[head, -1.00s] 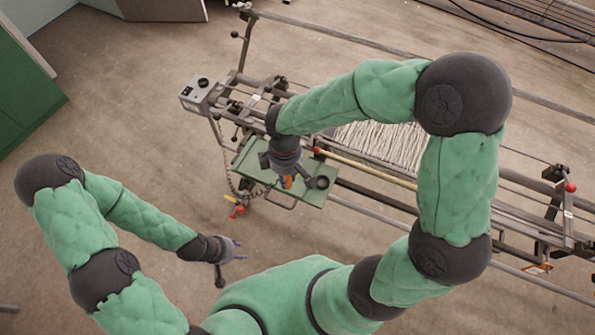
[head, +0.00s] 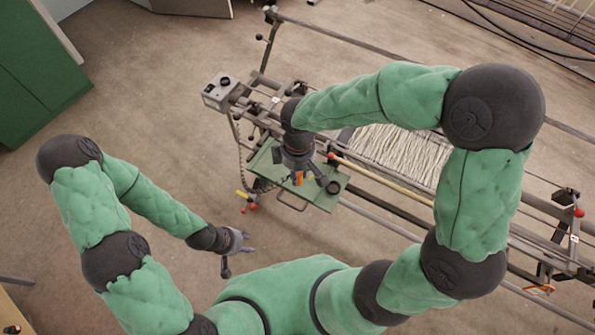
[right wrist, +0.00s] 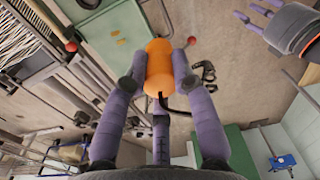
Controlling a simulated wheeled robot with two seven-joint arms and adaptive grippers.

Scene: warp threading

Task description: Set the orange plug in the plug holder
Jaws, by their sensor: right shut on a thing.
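The orange plug (head: 298,177) is in my right gripper (head: 306,179), above the green tray (head: 267,167) at the loom's front left corner. In the right wrist view the plug (right wrist: 160,60) sits between the purple fingers, which press on its sides; a dark cord shows at its near end. A dark round ring, which looks like the plug holder (head: 333,187), is on the tray just right of the gripper. The plug is apart from it. My left gripper (head: 246,243) is empty with its fingers apart, low and left of the tray; it also shows in the right wrist view (right wrist: 262,15).
The loom frame with white warp threads (head: 400,150) stretches to the right behind the tray. A grey control box (head: 221,90) stands at its left end. Red-knobbed levers and rails lie close to the tray. The floor left of the tray is clear.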

